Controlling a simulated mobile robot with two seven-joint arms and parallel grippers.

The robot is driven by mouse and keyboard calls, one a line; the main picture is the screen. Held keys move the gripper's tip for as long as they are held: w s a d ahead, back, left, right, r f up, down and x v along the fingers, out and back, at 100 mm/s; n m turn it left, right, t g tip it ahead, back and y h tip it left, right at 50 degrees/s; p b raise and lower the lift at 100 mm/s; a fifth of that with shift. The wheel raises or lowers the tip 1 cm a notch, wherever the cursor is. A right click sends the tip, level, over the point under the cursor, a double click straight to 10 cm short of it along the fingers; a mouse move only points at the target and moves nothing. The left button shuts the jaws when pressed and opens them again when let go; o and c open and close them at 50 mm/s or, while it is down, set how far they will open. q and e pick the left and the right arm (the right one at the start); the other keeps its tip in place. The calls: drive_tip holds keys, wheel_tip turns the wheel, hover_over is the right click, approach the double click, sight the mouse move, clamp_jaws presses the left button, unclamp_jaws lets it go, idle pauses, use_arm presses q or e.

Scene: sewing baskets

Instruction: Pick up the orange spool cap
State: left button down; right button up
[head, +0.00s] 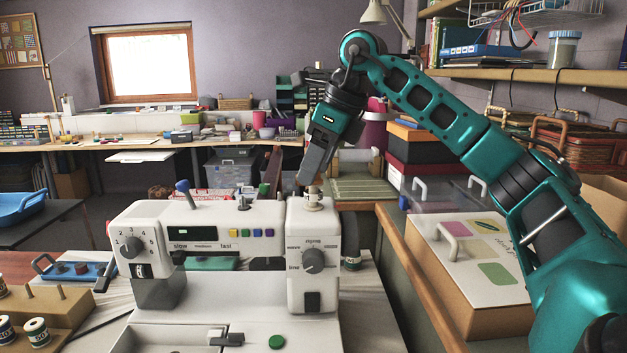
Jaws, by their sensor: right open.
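The white sewing machine (235,215) stands in front of me. On top of its right end is a small beige-grey spool-like piece (313,199) on a pale base. I cannot make out a clearly orange spool cap; it may be hidden or too small to tell. My right gripper (307,180) is open and points down from above, its fingertips just over this piece at the right end of the machine. I cannot tell if they touch it. Nothing shows between its fingers. My left gripper is not in view.
A blue-topped pin (185,192) and a green-topped one (263,190) stand up along the machine's top. Thread spools (36,332) sit on a wooden rack at lower left. A box with a white patterned lid (475,255) stands at right, under my right arm.

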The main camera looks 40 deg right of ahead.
drive_tip(key=shift+c, duration=0.2)
drive_tip(key=c, duration=1)
drive_tip(key=shift+r, duration=0.1)
